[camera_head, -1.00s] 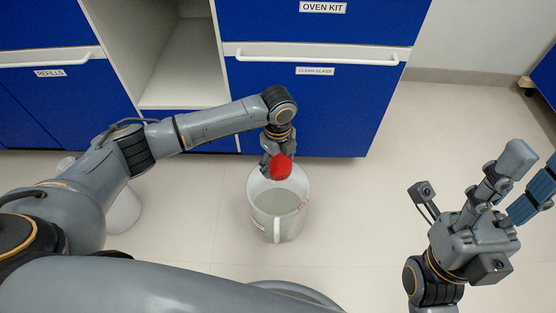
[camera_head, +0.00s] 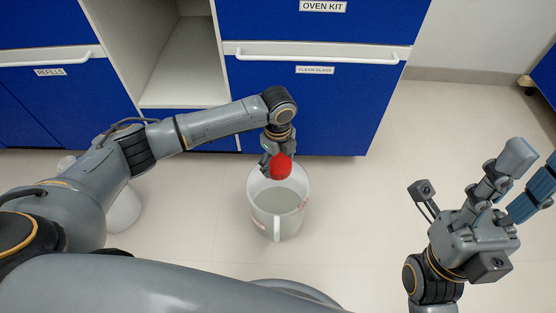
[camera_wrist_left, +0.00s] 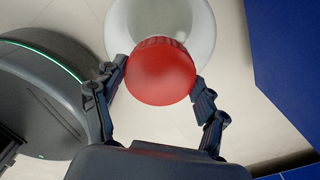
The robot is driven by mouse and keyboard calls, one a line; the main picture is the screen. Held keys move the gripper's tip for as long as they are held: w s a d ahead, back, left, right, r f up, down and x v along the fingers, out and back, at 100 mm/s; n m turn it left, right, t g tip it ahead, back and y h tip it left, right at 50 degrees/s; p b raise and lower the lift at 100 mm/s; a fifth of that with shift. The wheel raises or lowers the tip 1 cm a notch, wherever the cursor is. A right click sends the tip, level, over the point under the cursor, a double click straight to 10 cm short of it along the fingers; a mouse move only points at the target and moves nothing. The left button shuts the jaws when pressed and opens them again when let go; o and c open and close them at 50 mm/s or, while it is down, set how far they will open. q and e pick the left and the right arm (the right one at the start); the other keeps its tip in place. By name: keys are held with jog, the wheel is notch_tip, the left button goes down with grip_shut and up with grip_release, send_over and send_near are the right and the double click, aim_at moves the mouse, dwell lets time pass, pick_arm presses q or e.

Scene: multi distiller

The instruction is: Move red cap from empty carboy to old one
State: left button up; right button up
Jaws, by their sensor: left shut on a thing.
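My left gripper (camera_head: 277,160) is shut on the red cap (camera_head: 281,167), above the far side of a white open-topped container with a handle (camera_head: 290,223) on the floor. In the left wrist view, the cap (camera_wrist_left: 161,72) sits between the two fingers of the left gripper (camera_wrist_left: 160,92) and hides part of the white round container (camera_wrist_left: 198,26) beyond it. A white rounded vessel (camera_head: 123,212) stands at the left, mostly hidden behind my left arm; I cannot tell which carboy it is. My right gripper (camera_head: 532,175) is at the right with its fingers spread, empty.
Blue cabinets with white handles (camera_head: 320,60) stand behind the container, one labelled CLEAN GLASS. An open white shelf bay (camera_head: 180,70) is left of them. The pale floor (camera_head: 370,200) is clear between the container and my right gripper.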

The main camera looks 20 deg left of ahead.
pick_arm(q)
jog(key=shift+f+b, duration=0.3)
jog(key=shift+f, duration=0.75)
jog(key=o, duration=1)
jog(key=shift+r, duration=0.15)
notch_tip(320, 180, up, 12)
jog(key=shift+f, duration=0.1)
dwell(0.3)
